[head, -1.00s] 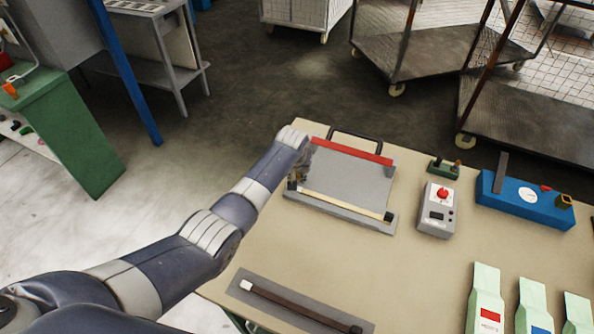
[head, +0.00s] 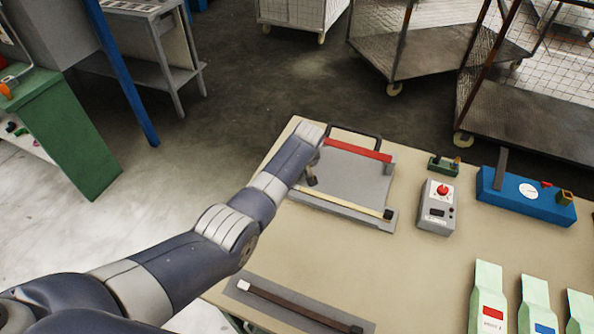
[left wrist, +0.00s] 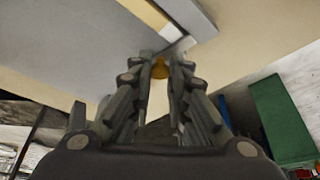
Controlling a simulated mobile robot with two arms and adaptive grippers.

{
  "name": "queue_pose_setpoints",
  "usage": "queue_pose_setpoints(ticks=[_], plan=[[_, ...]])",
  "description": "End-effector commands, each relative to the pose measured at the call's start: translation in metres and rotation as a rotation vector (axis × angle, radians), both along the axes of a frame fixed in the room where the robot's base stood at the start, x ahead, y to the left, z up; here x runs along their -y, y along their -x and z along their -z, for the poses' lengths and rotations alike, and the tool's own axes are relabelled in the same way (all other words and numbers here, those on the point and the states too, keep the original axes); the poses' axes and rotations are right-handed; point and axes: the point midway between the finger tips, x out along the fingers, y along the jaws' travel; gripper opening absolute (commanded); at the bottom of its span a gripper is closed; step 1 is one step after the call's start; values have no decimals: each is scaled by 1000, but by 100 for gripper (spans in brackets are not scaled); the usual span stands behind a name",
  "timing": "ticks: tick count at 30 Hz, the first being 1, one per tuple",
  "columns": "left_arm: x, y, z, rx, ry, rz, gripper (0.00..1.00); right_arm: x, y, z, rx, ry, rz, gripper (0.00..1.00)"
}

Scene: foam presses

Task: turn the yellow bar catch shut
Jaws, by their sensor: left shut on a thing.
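The yellow catch (left wrist: 160,69) shows in the left wrist view between the fingertips of my left gripper (left wrist: 161,58), which is shut on it. Only a small part of the catch is visible; the fingers cover the rest. In the head view my left gripper (head: 312,177) is at the left side of the grey press (head: 350,178), mostly hidden behind my wrist. The catch cannot be made out there. The press has a red bar (head: 358,150), a black handle behind it and a cream strip along its front. My right gripper is not in view.
A second bar (head: 300,306) lies at the table's front. A grey box with a red knob (head: 437,206), a blue gauge unit (head: 525,198) and pale green bags (head: 488,300) are to the right. The table (head: 410,270) is clear between them.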

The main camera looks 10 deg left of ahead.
Motion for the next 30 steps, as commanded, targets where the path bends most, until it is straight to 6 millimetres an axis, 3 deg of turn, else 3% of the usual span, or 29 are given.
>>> queue_pose_setpoints(ticks=[6, 7, 10, 23, 30], plan=[[0, 0, 0, 0, 0, 1, 0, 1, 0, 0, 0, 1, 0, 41], [0, 0, 0, 0, 0, 1, 18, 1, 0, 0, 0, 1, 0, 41], [0, 0, 0, 0, 0, 1, 38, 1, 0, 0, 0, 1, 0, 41], [1, 1, -3, 2, 1, 2, 38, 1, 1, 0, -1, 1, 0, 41], [5, 8, -24, 3, 1, 3, 38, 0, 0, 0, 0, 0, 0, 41]])
